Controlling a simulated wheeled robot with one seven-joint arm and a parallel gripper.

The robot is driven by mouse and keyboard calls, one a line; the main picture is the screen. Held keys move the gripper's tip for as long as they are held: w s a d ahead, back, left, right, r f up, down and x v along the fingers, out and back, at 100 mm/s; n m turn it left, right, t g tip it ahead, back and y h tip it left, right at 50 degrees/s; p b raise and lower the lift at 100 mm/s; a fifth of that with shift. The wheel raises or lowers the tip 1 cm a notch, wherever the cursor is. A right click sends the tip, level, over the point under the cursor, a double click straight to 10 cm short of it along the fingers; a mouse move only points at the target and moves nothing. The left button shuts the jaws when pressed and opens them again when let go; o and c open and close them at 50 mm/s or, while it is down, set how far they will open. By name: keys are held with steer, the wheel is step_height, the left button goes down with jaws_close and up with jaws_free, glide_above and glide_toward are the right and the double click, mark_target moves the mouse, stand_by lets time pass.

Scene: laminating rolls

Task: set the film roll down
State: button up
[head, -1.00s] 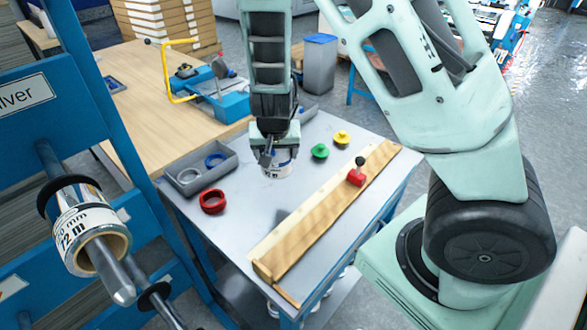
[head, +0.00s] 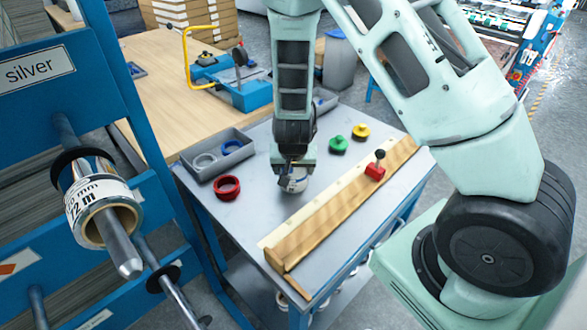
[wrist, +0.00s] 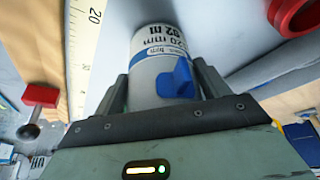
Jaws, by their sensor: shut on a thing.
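My gripper (head: 294,176) is over the grey top of the work table (head: 236,212). It is shut on a film roll (head: 295,185), a small white roll with a blue band. In the wrist view the film roll (wrist: 165,75) sits between the two fingers, with its printed label and a blue tab facing the camera. The fingers hide part of its sides. The roll is at or very close to the table top; I cannot tell if it touches.
A wooden ruler board (head: 340,205) with a red slider (head: 375,170) lies right of the gripper. A red ring (head: 227,187), a grey tray (head: 215,158), a green knob (head: 338,145) and a yellow knob (head: 360,132) surround it. A silver roll (head: 95,205) hangs on the blue rack.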

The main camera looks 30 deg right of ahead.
steer(key=o, duration=1.2)
steer(key=shift+f, duration=0.1)
steer(key=shift+r, duration=0.25)
steer(key=p+v, duration=0.4)
steer(key=v, duration=0.8)
steer(key=s+a+r+n+g+y, duration=0.1)
steer(key=s+a+r+n+y, duration=0.2)
steer(key=a, duration=0.4)
steer(key=s+a+r+n+g+y, duration=0.1)
steer(key=s+a+r+n+y, duration=0.1)
steer(key=s+a, duration=0.3)
steer(key=s+a+r+n+g+h, duration=0.1)
steer(key=s+a+r+n, duration=0.1)
steer(key=s+r+n, duration=0.2)
steer(key=s+a+r+n, duration=0.2)
steer(key=s+r+n, duration=0.2)
steer(key=s, duration=0.6)
steer(key=shift+s+a+n+g+h, duration=0.25)
steer(key=shift+n+g+h, duration=0.15)
steer(key=shift+n, duration=0.4)
